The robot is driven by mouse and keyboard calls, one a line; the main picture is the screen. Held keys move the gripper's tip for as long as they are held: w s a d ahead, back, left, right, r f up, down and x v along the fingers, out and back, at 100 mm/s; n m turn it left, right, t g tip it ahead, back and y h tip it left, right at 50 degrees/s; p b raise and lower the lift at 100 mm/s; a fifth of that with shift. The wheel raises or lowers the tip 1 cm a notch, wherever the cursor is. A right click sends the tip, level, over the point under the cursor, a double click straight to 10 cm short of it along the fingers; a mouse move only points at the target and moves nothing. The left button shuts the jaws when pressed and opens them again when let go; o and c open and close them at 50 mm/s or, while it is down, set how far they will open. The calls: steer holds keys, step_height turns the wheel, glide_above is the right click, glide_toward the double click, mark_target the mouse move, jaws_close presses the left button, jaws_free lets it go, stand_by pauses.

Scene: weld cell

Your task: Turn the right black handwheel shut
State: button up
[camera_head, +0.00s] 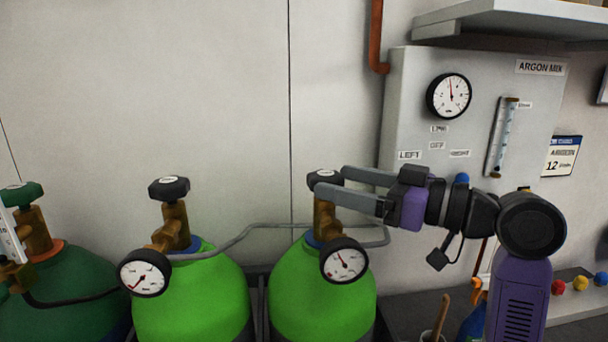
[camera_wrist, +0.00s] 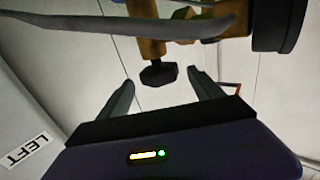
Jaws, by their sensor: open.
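The right black handwheel (camera_head: 325,177) tops the brass valve of the right bright-green cylinder (camera_head: 300,285). My gripper (camera_head: 331,180) reaches in from the right with its two grey fingers spread. Its tips are at the handwheel, the lower one crossing in front of its lower edge in the head view. In the wrist view, the black handwheel (camera_wrist: 158,73) shows between and slightly beyond the fingertips (camera_wrist: 160,82). The fingers are not closed on it; whether either touches it I cannot tell. The left black handwheel (camera_head: 169,188) stands on the neighbouring bright-green cylinder (camera_head: 190,305).
Pressure gauges (camera_head: 344,260) hang at the valves, and a grey hose (camera_head: 250,228) runs between them. A dark-green cylinder (camera_head: 75,290) stands far left. The argon panel (camera_head: 420,110) with a gauge is behind my arm, under a shelf (camera_head: 500,25). The wall above the cylinders is bare.

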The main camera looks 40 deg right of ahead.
mark_target(312, 175)
steer(key=p+x, duration=0.1)
steer(key=x, duration=0.5)
steer(key=shift+w, duration=0.2)
steer(key=c, duration=1.4)
steer(key=shift+a, duration=0.1)
steer(key=shift+m+h+p, duration=0.3)
steer(key=shift+h, duration=0.2)
steer(key=shift+m+h, duration=0.4)
steer(key=shift+h, duration=0.2)
steer(key=shift+t, duration=0.3)
steer(key=shift+d, duration=0.25)
